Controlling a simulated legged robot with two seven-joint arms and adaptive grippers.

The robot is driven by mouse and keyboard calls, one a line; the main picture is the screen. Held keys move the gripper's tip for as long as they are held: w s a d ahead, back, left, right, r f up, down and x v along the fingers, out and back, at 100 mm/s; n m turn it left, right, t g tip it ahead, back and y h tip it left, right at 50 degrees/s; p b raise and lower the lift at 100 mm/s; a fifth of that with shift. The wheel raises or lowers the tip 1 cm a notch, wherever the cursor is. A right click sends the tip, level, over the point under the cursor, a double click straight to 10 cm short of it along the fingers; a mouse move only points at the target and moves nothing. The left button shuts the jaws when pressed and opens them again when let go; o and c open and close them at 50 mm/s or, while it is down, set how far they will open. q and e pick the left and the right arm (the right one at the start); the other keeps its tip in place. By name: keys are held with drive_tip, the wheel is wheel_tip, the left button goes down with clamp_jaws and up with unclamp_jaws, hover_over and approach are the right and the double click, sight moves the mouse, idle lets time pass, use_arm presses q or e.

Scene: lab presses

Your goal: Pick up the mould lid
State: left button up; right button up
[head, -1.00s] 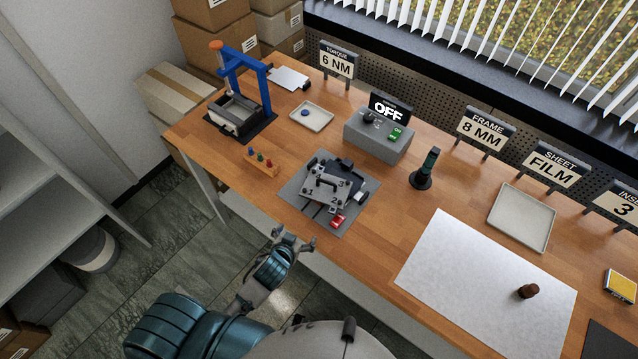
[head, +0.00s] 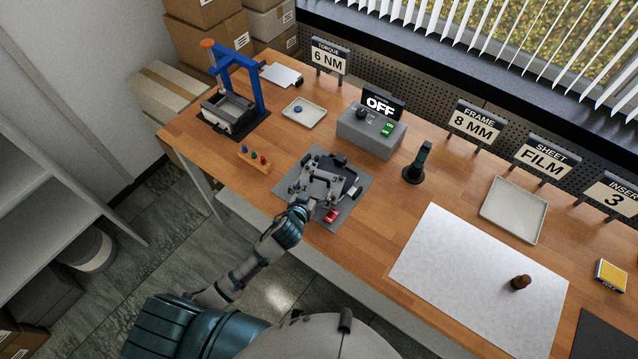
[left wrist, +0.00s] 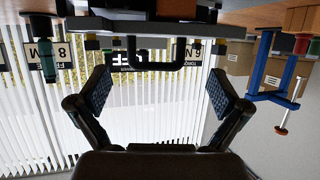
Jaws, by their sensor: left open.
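The mould lid (head: 324,184) is a light grey metal plate with a dark handle, on the mould fixture on a grey mat (head: 347,214) at the table's front edge. My left gripper (head: 313,192) is at the lid's near side and partly covers it. In the left wrist view, which looks upside down, the gripper (left wrist: 157,90) has its fingers wide apart. The dark U-shaped handle (left wrist: 131,54) shows between and beyond the fingertips, with a gap to each finger. Nothing is held. My right gripper is out of view.
A red part (head: 331,215) sits on the mat's near right. A small peg rack (head: 254,159) stands to the left, and a grey control box (head: 371,132) reading OFF stands behind. A blue-framed press (head: 243,85) is at the back left. A white sheet (head: 480,275) lies to the right.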

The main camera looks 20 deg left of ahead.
sight(320, 179)
use_arm(q)
drive_tip(key=shift+w+d, duration=0.2)
drive_tip(key=shift+w, duration=0.05)
drive_tip(key=x, duration=0.4)
drive_tip(key=shift+w+d+f, duration=0.2)
drive_tip(key=shift+f, duration=0.05)
drive_tip(key=shift+w+a+f, duration=0.1)
drive_tip(key=shift+w+f, duration=0.05)
drive_tip(key=shift+w, duration=0.05)
drive_tip(key=shift+a, duration=0.15)
drive_tip(key=shift+c, duration=1.4)
drive_tip(key=c, duration=1.5)
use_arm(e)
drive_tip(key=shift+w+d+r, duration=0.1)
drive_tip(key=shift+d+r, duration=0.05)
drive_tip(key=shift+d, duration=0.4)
